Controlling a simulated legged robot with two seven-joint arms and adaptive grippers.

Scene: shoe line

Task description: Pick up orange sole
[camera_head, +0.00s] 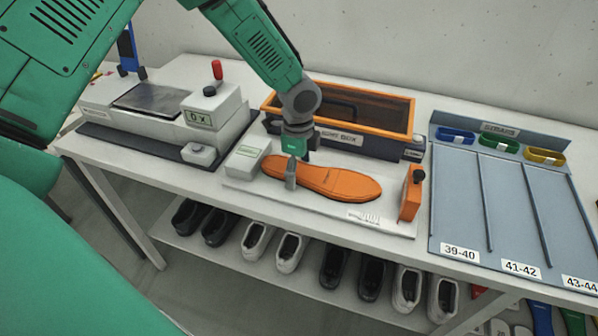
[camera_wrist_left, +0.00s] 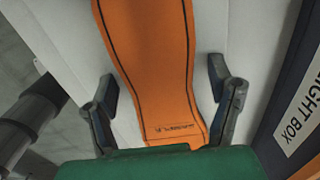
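The orange sole (camera_head: 336,182) lies flat on a white measuring board (camera_head: 240,184) in the middle of the table. It also shows in the left wrist view (camera_wrist_left: 150,60), running lengthwise between the fingers. My left gripper (camera_head: 297,172) is over the heel part of the sole, at its left end. In the left wrist view the left gripper (camera_wrist_left: 162,88) is open, with one finger on each side of the sole and a gap at both sides. My right gripper is in neither view.
An orange-rimmed light box (camera_head: 412,118) stands behind the board, and an orange stop block (camera_head: 411,196) at its right end. A scale-like machine (camera_head: 217,112) stands left. A grey sorting rack (camera_head: 462,205) with size labels lies right. Several shoes sit on the lower shelf (camera_head: 190,245).

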